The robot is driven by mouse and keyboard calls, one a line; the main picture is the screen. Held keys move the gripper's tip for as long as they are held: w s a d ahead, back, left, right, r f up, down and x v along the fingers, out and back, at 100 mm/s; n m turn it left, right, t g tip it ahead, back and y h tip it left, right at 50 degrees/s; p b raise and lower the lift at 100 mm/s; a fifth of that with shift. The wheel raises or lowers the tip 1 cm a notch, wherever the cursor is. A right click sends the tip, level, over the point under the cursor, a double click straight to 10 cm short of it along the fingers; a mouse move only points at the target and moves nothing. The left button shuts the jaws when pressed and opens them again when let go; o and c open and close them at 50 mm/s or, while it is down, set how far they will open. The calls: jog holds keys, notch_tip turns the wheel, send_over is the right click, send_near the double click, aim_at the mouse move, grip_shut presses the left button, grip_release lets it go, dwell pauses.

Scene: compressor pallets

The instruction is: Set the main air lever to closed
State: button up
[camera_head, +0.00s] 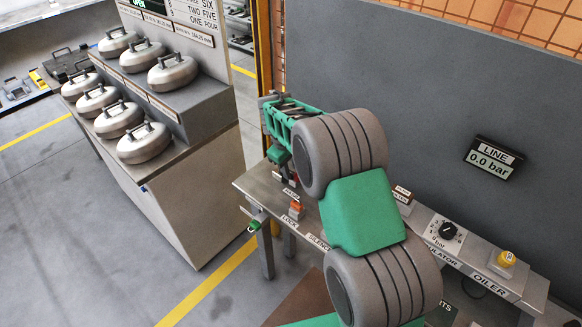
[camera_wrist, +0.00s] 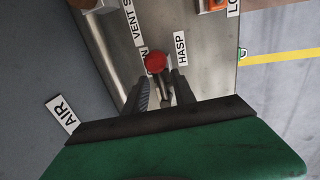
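The main air lever shows in the wrist view as a round red knob (camera_wrist: 156,62) on a short grey stem, beside the HASP label (camera_wrist: 180,48). An AIR label (camera_wrist: 61,116) is at the left. My gripper (camera_wrist: 160,76) has its two dark fingers apart, one on each side of the stem, with the knob just beyond the fingertips. Gaps show between stem and fingers; I see no grip. In the head view my gripper (camera_head: 280,158) is over the far left end of the bench (camera_head: 262,190), and my arm hides much of it. I cannot tell the lever's setting.
An orange block (camera_head: 296,207) sits near the LOCK label. A regulator dial (camera_head: 447,230) and a yellow oiler knob (camera_head: 507,258) are at the right. The LINE display (camera_head: 493,157) reads 0.0 bar. A grey panel (camera_head: 420,70) stands behind. A rack (camera_head: 190,200) with several round canisters is left.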

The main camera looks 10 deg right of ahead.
jog(key=shift+c, duration=0.2)
grip_shut()
jog(key=shift+f, duration=0.1)
dwell(1.2)
